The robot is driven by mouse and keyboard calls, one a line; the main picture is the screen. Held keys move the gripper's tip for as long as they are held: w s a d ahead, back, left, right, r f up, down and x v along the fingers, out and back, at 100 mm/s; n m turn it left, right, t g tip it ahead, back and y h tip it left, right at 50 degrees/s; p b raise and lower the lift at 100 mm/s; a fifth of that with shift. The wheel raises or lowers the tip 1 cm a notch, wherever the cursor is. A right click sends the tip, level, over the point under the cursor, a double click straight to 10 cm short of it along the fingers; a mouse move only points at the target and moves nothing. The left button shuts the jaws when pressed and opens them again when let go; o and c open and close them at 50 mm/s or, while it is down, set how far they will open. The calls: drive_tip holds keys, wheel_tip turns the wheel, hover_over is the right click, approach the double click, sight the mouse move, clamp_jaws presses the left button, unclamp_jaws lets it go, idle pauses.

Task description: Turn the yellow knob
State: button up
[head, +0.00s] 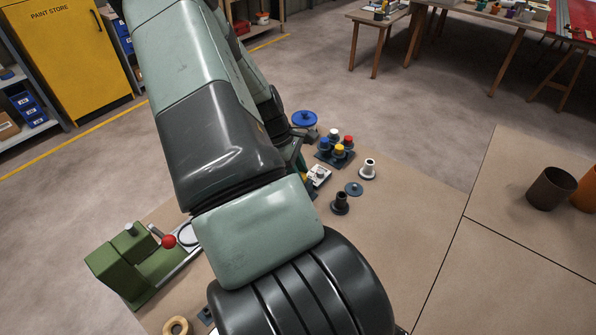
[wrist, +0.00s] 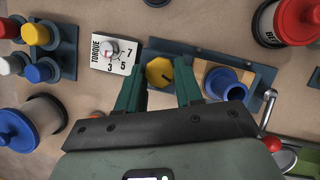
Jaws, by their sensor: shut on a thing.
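The yellow knob (wrist: 159,72) sits on a dark blue-grey plate (wrist: 160,46) in the wrist view. It has a faceted edge and a dark pointer mark directed to the right and slightly down. My gripper (wrist: 161,75) is around the knob, one green finger at its left and one at its right, shut on it. The fingers hide parts of the knob's sides. In the head view my arm hides most of this spot, and only a small yellow patch (head: 304,178) shows beside the arm.
Left of the knob is a white TORQUE dial (wrist: 113,55) marked 3, 5 and 7. Right of it is a blue ring-shaped part (wrist: 226,84) on a wooden block. Several coloured pegs (wrist: 39,35) and a blue-lidded jar (wrist: 18,130) stand at the left. A red-lidded jar (wrist: 290,20) stands upper right.

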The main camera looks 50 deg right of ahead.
drive_tip(key=m+y, duration=0.1)
drive_tip(key=m, duration=0.3)
drive_tip(key=m+y, duration=0.1)
drive_tip(key=m, duration=0.1)
drive_tip(key=shift+d+y, duration=0.25)
drive_tip(key=shift+y, duration=0.05)
drive_tip(key=m+y, duration=0.1)
drive_tip(key=m, duration=0.2)
drive_tip(key=m+t+y, duration=0.1)
drive_tip(key=m, duration=0.2)
drive_tip(key=shift+s+d+m, duration=0.1)
drive_tip(key=shift+d+m, duration=0.1)
drive_tip(key=shift+m, duration=0.2)
drive_tip(key=m+t, duration=0.1)
drive_tip(key=m, duration=0.2)
drive_tip(key=m+t+y, duration=0.1)
drive_tip(key=m, duration=0.2)
drive_tip(key=shift+s+d, duration=0.1)
drive_tip(key=shift+s, duration=0.05)
drive_tip(key=m+t, duration=0.1)
drive_tip(key=m, duration=0.2)
drive_tip(key=m+t, duration=0.1)
drive_tip(key=m, duration=0.2)
drive_tip(key=shift+s+m, duration=0.2)
drive_tip(key=shift+m, duration=0.1)
drive_tip(key=o, duration=1)
